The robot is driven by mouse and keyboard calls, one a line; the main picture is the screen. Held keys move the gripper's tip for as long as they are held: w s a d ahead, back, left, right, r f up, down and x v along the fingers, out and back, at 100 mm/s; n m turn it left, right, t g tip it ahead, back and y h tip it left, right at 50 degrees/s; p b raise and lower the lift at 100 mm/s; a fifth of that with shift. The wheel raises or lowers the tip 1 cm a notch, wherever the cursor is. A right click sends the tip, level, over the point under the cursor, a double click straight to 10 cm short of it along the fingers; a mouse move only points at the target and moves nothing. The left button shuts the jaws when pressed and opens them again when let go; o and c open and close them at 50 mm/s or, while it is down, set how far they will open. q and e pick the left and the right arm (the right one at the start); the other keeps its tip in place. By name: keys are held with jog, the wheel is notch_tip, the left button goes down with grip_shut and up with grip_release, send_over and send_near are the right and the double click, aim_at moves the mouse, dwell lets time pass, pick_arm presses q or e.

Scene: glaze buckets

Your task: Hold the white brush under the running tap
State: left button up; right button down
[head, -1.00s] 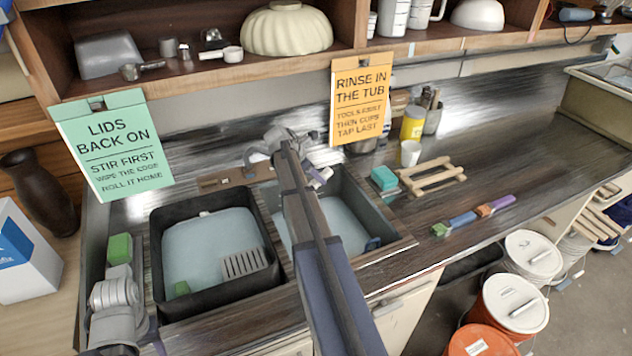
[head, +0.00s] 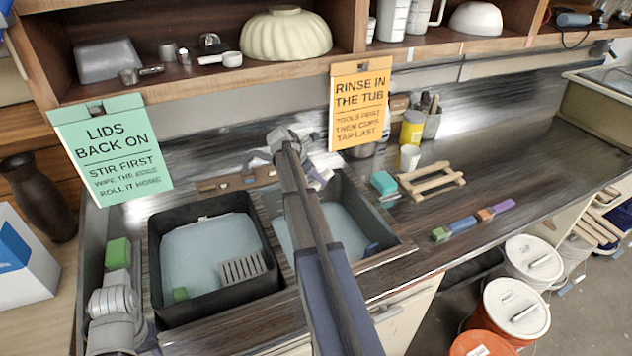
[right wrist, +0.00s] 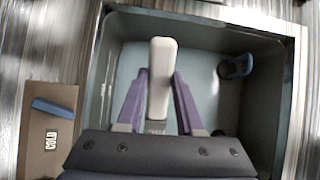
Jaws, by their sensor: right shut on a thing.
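My right gripper (right wrist: 160,98) is shut on the white brush (right wrist: 160,75), whose pale handle stands between the purple fingers in the right wrist view. It is over the right sink basin (right wrist: 270,100), which holds pale blue water. In the head view my own arm hides most of the gripper and brush. The tap's brown plate (head: 238,180) is behind the basins; its COLD label and blue lever (right wrist: 53,108) show in the right wrist view. I cannot make out a water stream or whether it touches the brush. My left gripper is not in view.
A black tub (head: 155,262) with water and a grey grate (head: 242,268) fills the left basin. A blue-handled thing (right wrist: 236,67) is at the right basin's wall. A teal sponge (head: 383,182) and wooden rack (head: 432,180) lie right of it. Two signs hang above.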

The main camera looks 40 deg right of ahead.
jog(key=shift+s, duration=0.1)
jog(key=shift+s+d, duration=0.4)
dwell(0.3)
jog(key=s+a, duration=0.5)
jog(key=a, duration=0.1)
jog(key=shift+a, duration=0.15)
dwell(0.6)
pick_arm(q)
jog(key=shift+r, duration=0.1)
pick_arm(e)
jog(key=shift+r, duration=0.1)
dwell(1.1)
pick_arm(q)
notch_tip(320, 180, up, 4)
jog(key=p, duration=0.4)
pick_arm(e)
jog(key=s+a+r, duration=0.3)
jog(key=a+r, duration=0.1)
jog(key=shift+f, duration=0.15)
dwell(0.3)
